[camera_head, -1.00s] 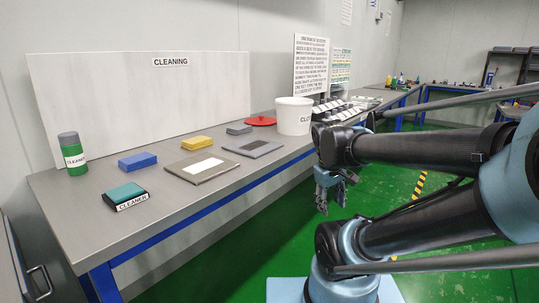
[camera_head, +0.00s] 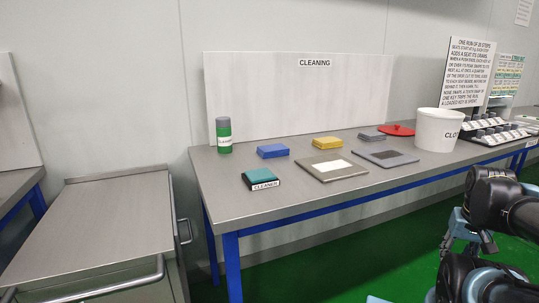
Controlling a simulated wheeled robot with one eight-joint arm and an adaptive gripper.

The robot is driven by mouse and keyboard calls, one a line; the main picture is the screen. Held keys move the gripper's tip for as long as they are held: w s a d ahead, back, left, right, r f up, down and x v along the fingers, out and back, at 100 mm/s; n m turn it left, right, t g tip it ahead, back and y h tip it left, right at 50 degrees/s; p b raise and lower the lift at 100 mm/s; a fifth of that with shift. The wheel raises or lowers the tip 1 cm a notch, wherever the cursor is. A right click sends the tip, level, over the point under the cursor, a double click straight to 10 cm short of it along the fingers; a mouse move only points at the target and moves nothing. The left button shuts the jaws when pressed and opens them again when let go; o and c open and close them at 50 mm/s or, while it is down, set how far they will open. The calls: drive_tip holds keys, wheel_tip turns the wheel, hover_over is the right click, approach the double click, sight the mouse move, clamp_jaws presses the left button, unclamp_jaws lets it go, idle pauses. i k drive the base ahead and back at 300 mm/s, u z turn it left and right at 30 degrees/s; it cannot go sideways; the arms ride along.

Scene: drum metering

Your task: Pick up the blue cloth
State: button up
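The blue cloth (camera_head: 272,151) looks like a folded flat block. It lies on the grey bench top, between the green bottle and the yellow cloth (camera_head: 327,142). My gripper (camera_head: 488,243) is at the right edge of the view, in front of the bench and well away from the blue cloth. It is small and partly hidden by my arm, so I cannot tell whether its fingers are open. Nothing covers the blue cloth.
A green bottle (camera_head: 224,136), a teal pad labelled CLEANER (camera_head: 258,180), a board with a white patch (camera_head: 326,167), a dark-topped plate (camera_head: 386,154), a grey block (camera_head: 371,135), a red lid (camera_head: 399,130) and a white bucket (camera_head: 437,131) share the bench. A grey cabinet (camera_head: 95,220) stands left.

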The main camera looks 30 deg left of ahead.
sight(266, 152)
drive_tip(key=u, duration=1.5)
